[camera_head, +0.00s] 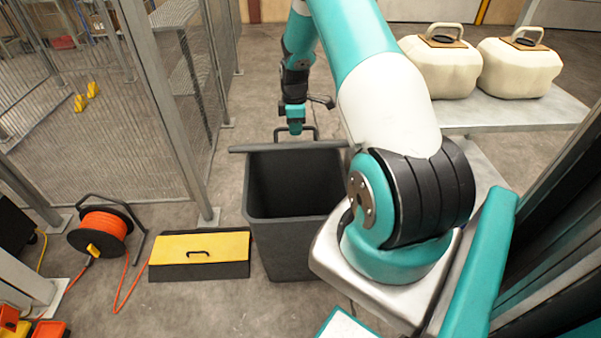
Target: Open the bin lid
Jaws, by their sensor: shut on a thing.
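A dark grey bin (285,245) stands on the floor in the middle of the head view, with its mouth open and its dark inside visible. The lid (252,148) shows as a thin dark bar seen nearly edge-on along the bin's far rim. A dark looped handle (314,130) rises just beyond that bar. My gripper (295,130) is at this handle, shut on it. The fingertips are small, and part of the handle is hidden behind them. My arm covers the bin's right side.
A yellow-topped box (200,246) lies left of the bin. An orange cable reel (104,229) and its loose cable are farther left. A mesh fence (100,130) stands behind them. Two cream containers (440,70) sit on a grey platform (545,110) at right.

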